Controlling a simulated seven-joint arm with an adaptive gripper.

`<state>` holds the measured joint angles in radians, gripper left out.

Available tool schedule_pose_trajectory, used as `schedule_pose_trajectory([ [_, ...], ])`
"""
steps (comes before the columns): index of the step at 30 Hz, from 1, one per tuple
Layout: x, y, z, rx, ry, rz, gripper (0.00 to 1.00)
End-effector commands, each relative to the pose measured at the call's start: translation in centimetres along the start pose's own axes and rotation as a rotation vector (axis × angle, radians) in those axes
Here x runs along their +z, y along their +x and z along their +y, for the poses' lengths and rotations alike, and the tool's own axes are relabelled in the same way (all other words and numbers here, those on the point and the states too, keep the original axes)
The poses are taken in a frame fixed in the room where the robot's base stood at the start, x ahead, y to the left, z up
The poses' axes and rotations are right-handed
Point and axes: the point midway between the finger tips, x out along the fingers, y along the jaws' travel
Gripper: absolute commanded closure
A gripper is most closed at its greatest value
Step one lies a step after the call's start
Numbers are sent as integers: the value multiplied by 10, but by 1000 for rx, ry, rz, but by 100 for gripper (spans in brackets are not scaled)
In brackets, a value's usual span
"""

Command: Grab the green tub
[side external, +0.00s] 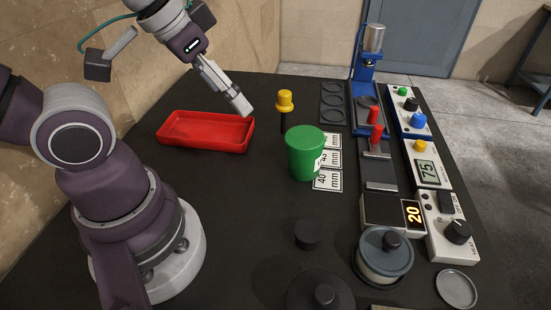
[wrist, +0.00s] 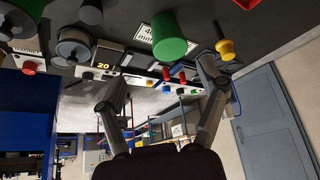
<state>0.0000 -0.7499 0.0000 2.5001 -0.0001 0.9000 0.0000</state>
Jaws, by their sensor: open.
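The green tub (side external: 303,155) stands upright on the black table, near the middle in the side external view. A white label shows on its right side. In the wrist view the green tub (wrist: 171,32) is at the top, beyond my fingertips and apart from them. My gripper (side external: 243,106) is up and to the left of the tub in the side external view, near the red tray. In the wrist view my gripper (wrist: 162,72) has its two fingers spread wide apart with nothing between them.
A red tray (side external: 205,147) lies left of the tub. A yellow-knobbed tool (side external: 284,103) stands just behind the tub. White size cards (side external: 328,180) lie beside it. A blue press (side external: 366,85), instrument boxes (side external: 450,225) and a lidded pot (side external: 385,262) stand to the right. Dark round pieces (side external: 308,233) sit in front.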

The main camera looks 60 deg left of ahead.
Motion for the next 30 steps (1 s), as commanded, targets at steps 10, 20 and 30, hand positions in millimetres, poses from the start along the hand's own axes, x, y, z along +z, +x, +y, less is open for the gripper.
schedule_pose_trajectory([
  [10,0,0,0,0,0,0,0],
  [20,1,34,-3,88,202,-130,0],
  [30,8,119,-13,616,487,136,0],
])
